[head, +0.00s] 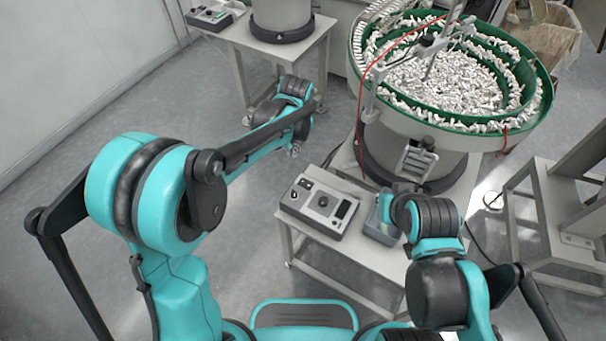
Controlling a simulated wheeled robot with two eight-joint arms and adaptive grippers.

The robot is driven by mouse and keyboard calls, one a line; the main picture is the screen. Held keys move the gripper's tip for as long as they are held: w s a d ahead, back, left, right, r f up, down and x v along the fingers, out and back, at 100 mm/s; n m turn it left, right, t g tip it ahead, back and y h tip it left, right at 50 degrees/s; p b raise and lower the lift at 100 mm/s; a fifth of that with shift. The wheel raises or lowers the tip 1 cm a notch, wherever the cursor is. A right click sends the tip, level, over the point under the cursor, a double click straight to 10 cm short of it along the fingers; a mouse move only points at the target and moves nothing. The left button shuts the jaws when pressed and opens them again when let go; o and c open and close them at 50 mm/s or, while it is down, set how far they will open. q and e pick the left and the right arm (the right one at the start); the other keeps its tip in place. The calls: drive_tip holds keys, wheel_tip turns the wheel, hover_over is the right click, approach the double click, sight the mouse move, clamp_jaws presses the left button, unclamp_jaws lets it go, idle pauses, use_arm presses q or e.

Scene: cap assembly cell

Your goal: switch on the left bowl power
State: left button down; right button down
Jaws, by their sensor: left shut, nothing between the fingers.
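The left bowl feeder shows only as a grey cylindrical base (282,14) on a small table at the top; its bowl is out of frame. A control box (211,15) with dark controls stands on that table to its left; its power switch is too small to make out. My left gripper (296,149) is shut and empty, small and partly hidden below the left wrist. It is over the floor, in front of the left table and apart from the control box. My right arm bends near the front stand; its gripper cannot be made out.
A green-rimmed bowl (548,92) full of white caps stands at the right. A control box (320,204) with a screen and a second grey box (381,222) sit on its stand (345,273). A grey frame (545,205) stands far right. Floor is open at left.

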use_arm(q)
drive_tip(key=m+g, duration=0.1)
hover_over(302, 181)
drive_tip(key=d, duration=0.2)
wheel_tip(302, 181, down, 6)
drive_tip(key=shift+s+r+y+p, duration=0.1)
drive_tip(key=shift+s+y+p, duration=0.2)
drive_tip(key=shift+s+p, duration=0.15)
drive_tip(key=f+b, duration=0.1)
drive_tip(key=f, duration=0.3)
drive_tip(key=a+f+b, duration=0.1)
drive_tip(key=f+b, duration=0.1)
drive_tip(key=f, duration=0.3)
drive_tip(key=f+b, duration=0.2)
drive_tip(key=f, duration=0.3)
drive_tip(key=shift+w+a, duration=0.3)
drive_tip(key=shift+w, duration=0.1)
drive_tip(key=shift+r, duration=0.1)
drive_tip(key=shift+w+a+f+b, duration=0.1)
drive_tip(key=shift+a+f+b, duration=0.05)
drive_tip(key=shift+f+b, duration=0.35)
drive_tip(key=shift+r, duration=0.1)
